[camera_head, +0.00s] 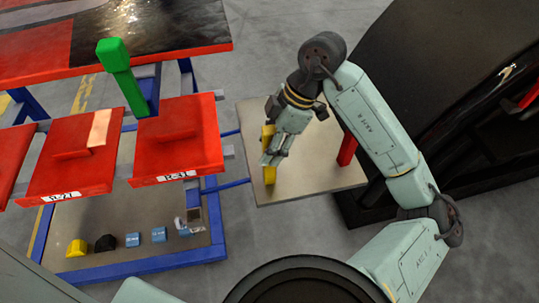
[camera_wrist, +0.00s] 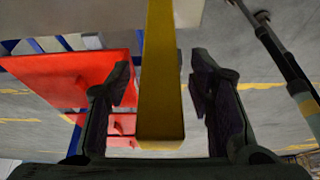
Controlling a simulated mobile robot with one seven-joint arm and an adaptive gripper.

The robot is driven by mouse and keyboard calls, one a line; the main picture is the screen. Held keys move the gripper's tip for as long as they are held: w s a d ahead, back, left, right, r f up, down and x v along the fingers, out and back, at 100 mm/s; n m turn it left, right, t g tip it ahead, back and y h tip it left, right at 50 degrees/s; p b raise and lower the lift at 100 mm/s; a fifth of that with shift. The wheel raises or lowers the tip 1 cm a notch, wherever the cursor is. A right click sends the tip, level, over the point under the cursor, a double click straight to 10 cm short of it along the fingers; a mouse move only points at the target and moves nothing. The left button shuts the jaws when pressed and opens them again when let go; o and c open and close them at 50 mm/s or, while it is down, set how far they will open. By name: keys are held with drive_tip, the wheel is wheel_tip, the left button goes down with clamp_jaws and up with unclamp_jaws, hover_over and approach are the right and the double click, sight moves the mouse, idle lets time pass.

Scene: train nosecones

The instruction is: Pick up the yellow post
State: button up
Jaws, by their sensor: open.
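The yellow post (camera_head: 269,154) stands at the left part of a small beige platform in the head view, partly hidden behind my gripper. In the wrist view the yellow post (camera_wrist: 160,80) runs down the middle of the picture between the two fingers. My gripper (camera_head: 273,158) is open beside the post in the head view. In the wrist view my gripper (camera_wrist: 163,95) has one finger on each side of the post, with a visible gap on both sides.
A red post (camera_head: 347,149) stands on the same beige platform (camera_head: 310,185), right of my gripper. A green post (camera_head: 124,78) rises behind red panels (camera_head: 178,140) on a blue frame at left. Small blocks lie on the lower shelf (camera_head: 120,225). A dark machine (camera_head: 440,100) stands at right.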

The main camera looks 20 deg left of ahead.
drive_tip(key=shift+c, duration=0.3)
clamp_jaws()
idle(0.3)
idle(0.4)
